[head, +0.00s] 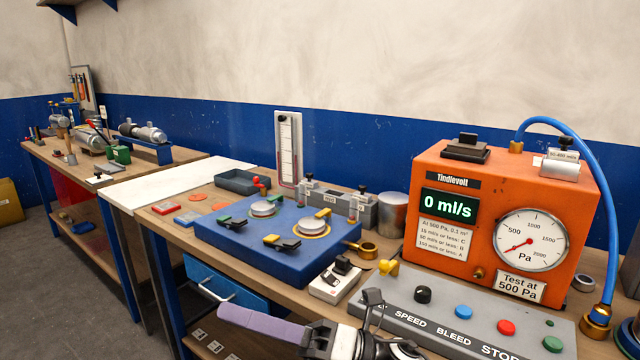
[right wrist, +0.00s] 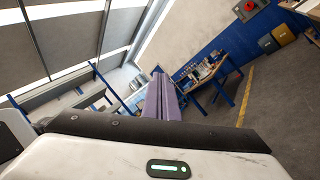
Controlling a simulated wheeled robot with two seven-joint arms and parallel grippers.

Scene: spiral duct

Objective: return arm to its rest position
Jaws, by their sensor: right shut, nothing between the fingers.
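My right gripper (head: 228,312) reaches in at the bottom of the head view, its purple fingers pointing left in front of the bench's front edge. In the right wrist view the purple fingers (right wrist: 160,80) lie together, shut with nothing between them. They point into open room, away from the nearby bench. My left gripper is in neither view.
Close by on the bench are the grey control panel (head: 460,318), the orange tester (head: 445,240) reading 0 ml/s, and the blue fixture (head: 285,262). A blue drawer (head: 225,285) with a handle is below. A second bench (head: 160,165) stands far left.

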